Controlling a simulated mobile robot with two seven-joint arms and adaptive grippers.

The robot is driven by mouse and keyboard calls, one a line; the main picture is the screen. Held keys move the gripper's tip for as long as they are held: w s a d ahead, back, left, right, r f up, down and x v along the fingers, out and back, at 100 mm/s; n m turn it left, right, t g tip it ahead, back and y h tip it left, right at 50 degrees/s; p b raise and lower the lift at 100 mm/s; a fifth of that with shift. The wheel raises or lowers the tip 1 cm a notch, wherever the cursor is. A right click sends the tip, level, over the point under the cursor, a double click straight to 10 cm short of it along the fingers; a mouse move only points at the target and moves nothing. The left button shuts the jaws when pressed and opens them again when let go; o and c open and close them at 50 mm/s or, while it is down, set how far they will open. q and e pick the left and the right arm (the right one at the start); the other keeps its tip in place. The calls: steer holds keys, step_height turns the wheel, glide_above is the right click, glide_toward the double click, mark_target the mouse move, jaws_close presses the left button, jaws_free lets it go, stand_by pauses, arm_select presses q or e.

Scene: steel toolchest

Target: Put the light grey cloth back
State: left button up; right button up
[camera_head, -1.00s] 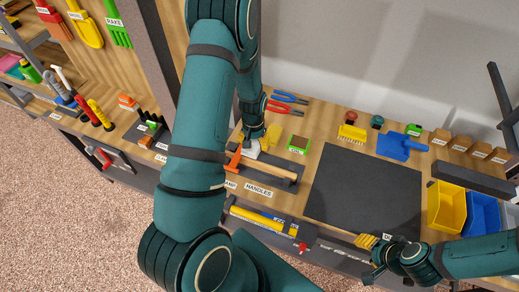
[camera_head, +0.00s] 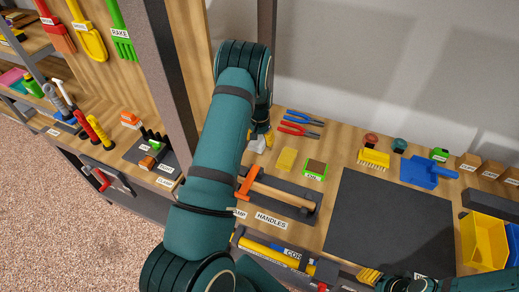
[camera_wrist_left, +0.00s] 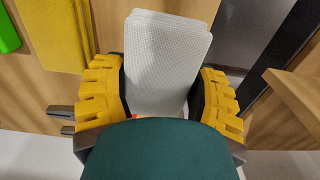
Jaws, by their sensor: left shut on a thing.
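My left gripper (camera_head: 262,140) is beyond the bench's left part, near the upright post, mostly hidden behind my own forearm in the head view. Its yellow fingers (camera_wrist_left: 165,95) are shut on the light grey cloth (camera_wrist_left: 165,60), a folded, flat, pale pad held upright between them in the left wrist view. A small pale part of the cloth (camera_head: 257,145) shows in the head view, left of the yellow sponge (camera_head: 286,159). My right gripper (camera_head: 372,277) is at the lower edge, largely cut off; whether it is open is unclear.
Pliers (camera_head: 300,126) and a green-edged block (camera_head: 314,169) lie nearby. A grey upright post (camera_head: 160,80) stands left. The dark mat (camera_head: 390,220) at right is bare.

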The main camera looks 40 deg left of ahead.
arm_select(q)
steer(key=shift+f, duration=2.5)
steer(key=shift+b, duration=0.3)
steer(key=shift+f, duration=0.15)
steer(key=o, duration=1.2)
